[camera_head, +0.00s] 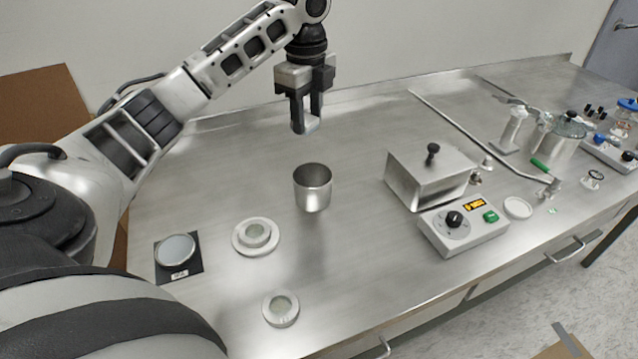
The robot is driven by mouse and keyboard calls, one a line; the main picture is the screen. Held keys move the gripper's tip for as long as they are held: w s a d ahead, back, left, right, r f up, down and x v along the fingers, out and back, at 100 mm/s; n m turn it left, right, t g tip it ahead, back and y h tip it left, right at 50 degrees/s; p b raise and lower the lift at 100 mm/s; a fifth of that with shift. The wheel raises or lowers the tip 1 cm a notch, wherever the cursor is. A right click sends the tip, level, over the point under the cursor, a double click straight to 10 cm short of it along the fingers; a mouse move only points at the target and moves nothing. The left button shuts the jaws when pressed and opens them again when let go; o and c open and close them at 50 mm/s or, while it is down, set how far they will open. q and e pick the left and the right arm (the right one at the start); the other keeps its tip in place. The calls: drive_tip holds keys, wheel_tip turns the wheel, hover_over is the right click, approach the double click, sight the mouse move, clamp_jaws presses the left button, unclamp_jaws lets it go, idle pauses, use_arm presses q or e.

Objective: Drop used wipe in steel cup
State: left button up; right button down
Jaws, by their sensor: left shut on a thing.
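The steel cup (313,198) stands upright on the steel bench, near the middle of the head view, with its mouth facing up. My left gripper (304,124) points down above and behind the cup in the picture, clear of its rim. It is shut on a small pale thing, the wipe (311,124), which shows at the fingertips. The inside bottom of the cup is hidden. My right gripper is not in view.
A steel box with a black knob (423,180) and a control unit (462,226) stand right of the cup. Two round white pieces (255,238) (281,309) and a disc on a black plate (177,252) lie left and in front. Bench around the cup is clear.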

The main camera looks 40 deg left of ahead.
use_arm(q)
drive_tip(key=shift+f, duration=2.9)
drive_tip(key=o, duration=1)
drive_tip(key=shift+c, duration=0.2)
drive_tip(key=shift+r, duration=0.15)
wheel_tip(320, 180, up, 16)
drive_tip(key=shift+f, duration=0.2)
